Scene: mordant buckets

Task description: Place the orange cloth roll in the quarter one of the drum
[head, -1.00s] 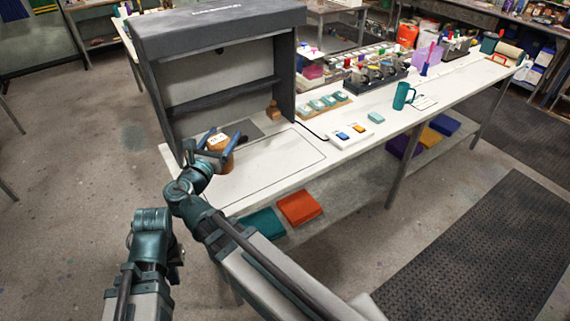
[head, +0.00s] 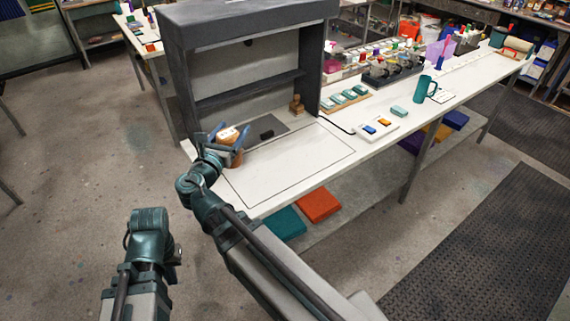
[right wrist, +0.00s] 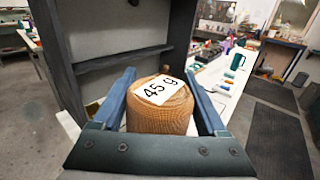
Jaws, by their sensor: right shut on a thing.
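My right gripper (head: 228,136) is shut on an orange-brown, coarsely woven cylinder with a white "45 g" label on top. This looks like the orange cloth roll (head: 231,155); it also shows upright between the blue fingers in the right wrist view (right wrist: 157,113). In the head view the gripper and roll are over the left end of the white worktable (head: 300,165), beside the dark shelf frame. I cannot tell whether the roll's underside touches the table. My left arm is at lower left, but its fingers are not visible. I cannot make out a drum.
The dark shelf frame (head: 248,16) rises close behind my right gripper. A small black block (head: 266,134) lies on a grey pad there. The outlined middle area is clear.

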